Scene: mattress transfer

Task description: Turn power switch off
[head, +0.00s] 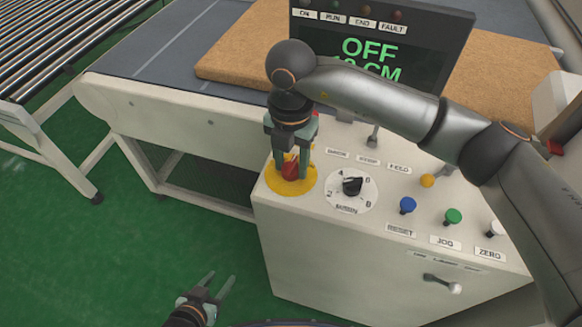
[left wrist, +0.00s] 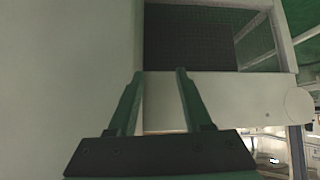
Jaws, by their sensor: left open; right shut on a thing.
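A red knob (head: 290,172) sits on a round yellow plate (head: 293,189) at the left end of the white control console (head: 310,250). My right gripper (head: 292,165) points down over the plate with its fingers shut on the red knob, hiding part of it. The screen (head: 375,50) behind reads OFF in green, with a second line partly covered by my right arm. My left gripper (head: 215,288) is low in front, left of the console, open and empty. Its spread fingers also show in the left wrist view (left wrist: 158,75).
A black selector knob (head: 352,186) is right of the yellow plate. Blue (head: 407,205), green (head: 453,216), white (head: 494,228) and yellow (head: 427,181) buttons lie further right. A conveyor (head: 150,115) and brown mattress (head: 245,60) are behind.

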